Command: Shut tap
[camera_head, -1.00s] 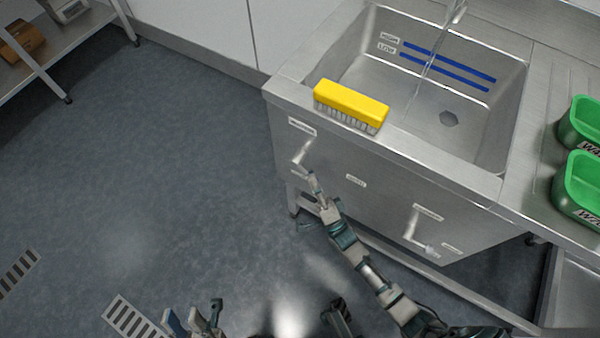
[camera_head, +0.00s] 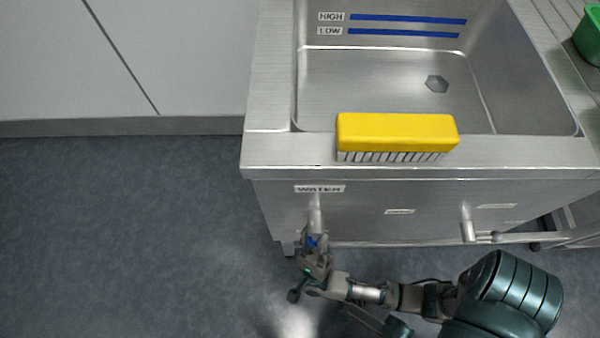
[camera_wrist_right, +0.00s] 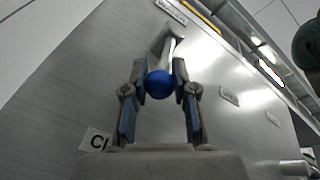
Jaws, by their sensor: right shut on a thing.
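The tap lever (camera_head: 316,212) is a pale metal handle on the sink's front panel, below the WATER label (camera_head: 319,189). It points nearly straight down in the head view. My right gripper (camera_head: 313,243) is at its lower end. In the right wrist view the lever (camera_wrist_right: 170,54) ends in a blue ball knob (camera_wrist_right: 159,84). The fingers of my right gripper (camera_wrist_right: 159,88) are shut on this knob, one on each side. The sink basin (camera_head: 380,85) shows its drain and no stream of water. The spout is outside the head view. My left gripper is not in view.
A yellow brush (camera_head: 397,132) lies on the sink's front rim, above the lever. A second metal lever (camera_head: 467,222) sits further right on the panel. A green container (camera_head: 590,38) is at the right edge. The floor at left is clear.

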